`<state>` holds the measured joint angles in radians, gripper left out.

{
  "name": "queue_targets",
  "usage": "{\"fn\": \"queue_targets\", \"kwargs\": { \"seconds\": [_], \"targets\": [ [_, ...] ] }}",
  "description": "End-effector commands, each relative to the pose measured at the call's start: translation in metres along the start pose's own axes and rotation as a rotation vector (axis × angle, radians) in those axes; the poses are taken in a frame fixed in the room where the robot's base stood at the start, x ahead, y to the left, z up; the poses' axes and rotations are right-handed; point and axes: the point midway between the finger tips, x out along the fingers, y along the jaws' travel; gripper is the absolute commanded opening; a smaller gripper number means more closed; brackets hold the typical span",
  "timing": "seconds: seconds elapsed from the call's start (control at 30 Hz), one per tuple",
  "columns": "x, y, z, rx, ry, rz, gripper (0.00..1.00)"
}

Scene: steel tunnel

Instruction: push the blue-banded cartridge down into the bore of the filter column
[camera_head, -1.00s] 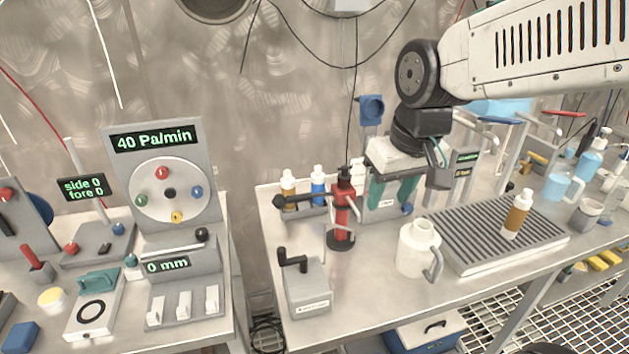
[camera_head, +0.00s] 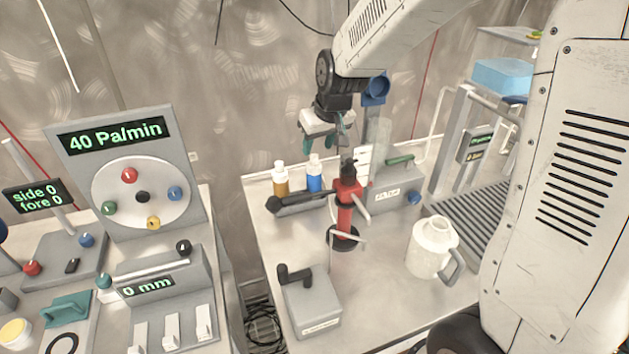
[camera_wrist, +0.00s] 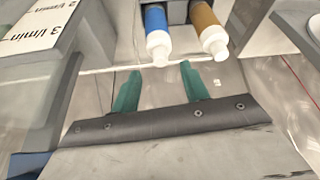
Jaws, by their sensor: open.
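A bottle-like piece with a blue band and white nozzle (camera_head: 314,176) stands at the back of the bench beside an amber one (camera_head: 281,180); I take it as the blue-banded cartridge. It also shows at the top of the wrist view (camera_wrist: 157,28).
A red upright cylinder (camera_head: 345,208) with a dark handle stands before the bottles and filter box. A white jug (camera_head: 432,246) and a grey crank box (camera_head: 312,303) stand nearer. The left bench holds a 40 Pa/min dial panel (camera_head: 130,175). Bench between jug and crank box is clear.

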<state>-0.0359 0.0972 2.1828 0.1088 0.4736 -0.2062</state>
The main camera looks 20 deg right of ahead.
Motion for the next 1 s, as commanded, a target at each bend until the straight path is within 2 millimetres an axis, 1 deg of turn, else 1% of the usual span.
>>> {"fn": "queue_targets", "kwargs": {
  "seconds": [0.03, 0.1, 0.2, 0.3, 0.5, 0.57, 0.6, 0.67, 1.0],
  "targets": [
    [0.010, -0.001, 0.001, -0.001, -0.004, -0.001, 0.45],
    [0.021, -0.001, 0.001, -0.001, -0.004, -0.001, 0.45],
    [0.032, -0.001, 0.001, -0.001, -0.003, -0.001, 0.45],
    [0.036, -0.001, 0.000, -0.002, 0.000, 0.000, 0.45],
    [0.036, -0.001, 0.000, -0.001, 0.000, 0.000, 0.45],
    [0.036, -0.001, 0.000, -0.001, 0.000, 0.000, 0.28],
    [0.036, 0.000, 0.000, -0.001, 0.000, 0.000, 0.17],
    [0.036, 0.000, 0.001, 0.000, 0.000, 0.000, 0.01],
    [0.035, 0.000, 0.000, 0.000, 0.001, 0.001, 0.00]
  ]
}}
